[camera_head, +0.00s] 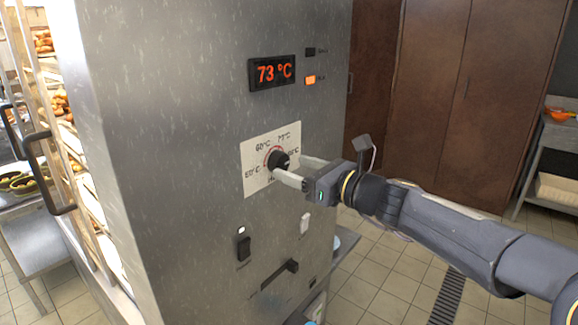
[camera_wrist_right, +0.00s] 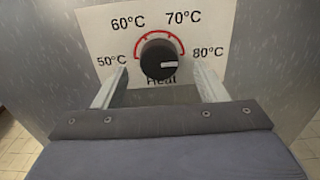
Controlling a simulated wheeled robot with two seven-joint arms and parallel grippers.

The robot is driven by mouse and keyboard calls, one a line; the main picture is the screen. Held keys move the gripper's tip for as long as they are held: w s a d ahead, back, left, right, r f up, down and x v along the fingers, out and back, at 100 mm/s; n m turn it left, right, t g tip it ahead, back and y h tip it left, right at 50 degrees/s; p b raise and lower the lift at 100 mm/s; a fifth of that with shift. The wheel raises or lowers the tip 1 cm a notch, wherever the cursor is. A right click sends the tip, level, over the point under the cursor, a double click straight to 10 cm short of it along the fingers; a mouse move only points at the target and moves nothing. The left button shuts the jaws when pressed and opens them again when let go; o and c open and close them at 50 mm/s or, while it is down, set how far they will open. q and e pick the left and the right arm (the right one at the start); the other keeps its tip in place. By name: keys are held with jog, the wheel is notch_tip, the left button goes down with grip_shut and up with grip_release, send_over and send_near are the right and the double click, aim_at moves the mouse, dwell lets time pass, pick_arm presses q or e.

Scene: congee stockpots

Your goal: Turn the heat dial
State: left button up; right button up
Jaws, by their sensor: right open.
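The heat dial (camera_head: 280,160) is a black round knob on a white label plate (camera_head: 256,152) on the front of the steel cabinet. In the right wrist view the dial (camera_wrist_right: 160,62) has a white pointer mark directed to the right, toward 80°C. A red arc runs over its top, with 50, 60, 70 and 80°C printed around it. My right gripper (camera_head: 295,172) is open, its fingers (camera_wrist_right: 158,88) on either side of and below the dial in the wrist view. I see no clear contact. My left gripper is not in view.
A display (camera_head: 272,72) on the cabinet (camera_head: 200,60) reads 73 °C, with an orange lit indicator (camera_head: 310,80) beside it. Below the dial are a black switch (camera_head: 244,246) and a black lever (camera_head: 280,274). Bread racks stand at left; brown cupboards (camera_head: 425,90) stand behind.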

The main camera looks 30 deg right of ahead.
aim_at(279, 163)
jog(key=shift+x, duration=1.3)
jog(key=c, duration=1)
